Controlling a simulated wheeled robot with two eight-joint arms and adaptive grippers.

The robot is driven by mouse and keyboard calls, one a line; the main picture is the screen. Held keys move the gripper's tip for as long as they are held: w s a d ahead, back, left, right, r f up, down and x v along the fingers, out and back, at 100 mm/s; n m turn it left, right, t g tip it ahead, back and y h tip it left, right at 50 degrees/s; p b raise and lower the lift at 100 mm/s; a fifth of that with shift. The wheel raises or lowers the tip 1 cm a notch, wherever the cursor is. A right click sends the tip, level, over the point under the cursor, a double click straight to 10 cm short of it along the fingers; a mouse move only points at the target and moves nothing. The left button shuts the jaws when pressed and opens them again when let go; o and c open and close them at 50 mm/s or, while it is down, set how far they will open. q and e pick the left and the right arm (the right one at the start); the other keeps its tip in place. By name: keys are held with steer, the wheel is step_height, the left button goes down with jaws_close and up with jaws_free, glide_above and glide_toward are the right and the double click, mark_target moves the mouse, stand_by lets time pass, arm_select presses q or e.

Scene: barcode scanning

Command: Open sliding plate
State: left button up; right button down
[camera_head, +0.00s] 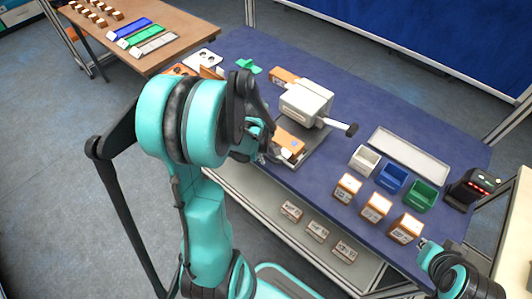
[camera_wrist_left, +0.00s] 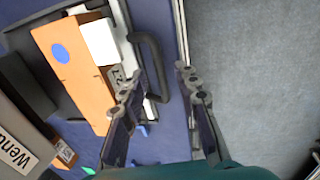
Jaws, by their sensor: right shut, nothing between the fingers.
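The sliding plate (camera_head: 316,152) is a dark flat slab under the light grey machine (camera_head: 306,101) on the blue table. An orange and white block (camera_head: 289,142) lies on it. In the left wrist view the plate (camera_wrist_left: 27,48) carries the orange block (camera_wrist_left: 72,65) with a blue dot, and a black loop handle (camera_wrist_left: 157,65) sticks out at its edge. My left gripper (camera_wrist_left: 160,78) is open, one finger on each side of the handle's outer bar; contact cannot be told. In the head view my left gripper (camera_head: 264,157) is partly hidden by its arm. My right gripper (camera_head: 427,246) is shut and empty at the table's front right.
White, blue and green bins (camera_head: 420,195), several small boxes (camera_head: 375,206), a white tray (camera_head: 410,153) and a black scanner stand (camera_head: 470,190) fill the table's right. A lower shelf (camera_head: 262,209) holds boxes.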

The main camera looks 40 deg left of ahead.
arm_select(q)
steer(key=shift+r, duration=0.1)
step_height(320, 180, up, 12)
steer(key=s, duration=0.2)
stand_by(0.4)
steer(key=shift+s+f, duration=0.1)
steer(key=shift+f, duration=0.1)
steer(key=s+d+m+t+b, duration=0.2)
steer(key=d+m, duration=0.6)
steer(key=s+d+m+t+b, duration=0.2)
steer(key=s+d+m+t, duration=0.1)
steer(key=d+m, duration=0.5)
steer(key=shift+s+f+m, duration=0.15)
steer(key=shift+s+m, duration=0.1)
steer(key=shift+m, duration=0.35)
